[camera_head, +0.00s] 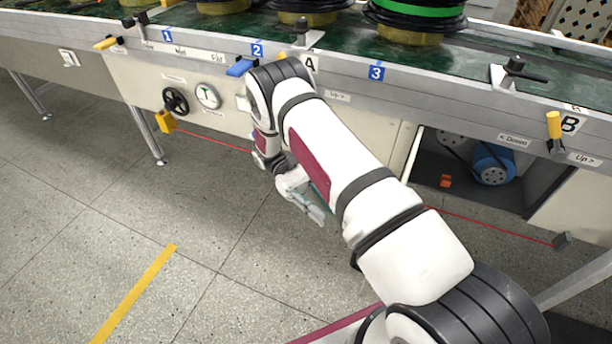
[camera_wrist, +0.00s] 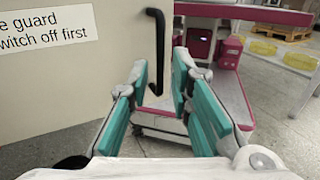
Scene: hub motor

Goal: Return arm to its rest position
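My arm reaches out from the lower right in the head view, over the floor in front of the conveyor machine (camera_head: 330,92). My gripper (camera_head: 316,212) hangs low in front of the machine's side panels, pointing down. Beyond the fingers is a cream panel (camera_wrist: 70,85) with a black bar handle (camera_wrist: 156,50) and a printed label (camera_wrist: 45,36).
A red cable (camera_head: 490,224) runs along the machine front. An open bay at right holds a blue motor (camera_head: 493,163) and a small orange-red object (camera_head: 445,181). A handwheel (camera_head: 175,101) and levers stick out. Floor at left is clear, with a yellow line (camera_head: 135,293).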

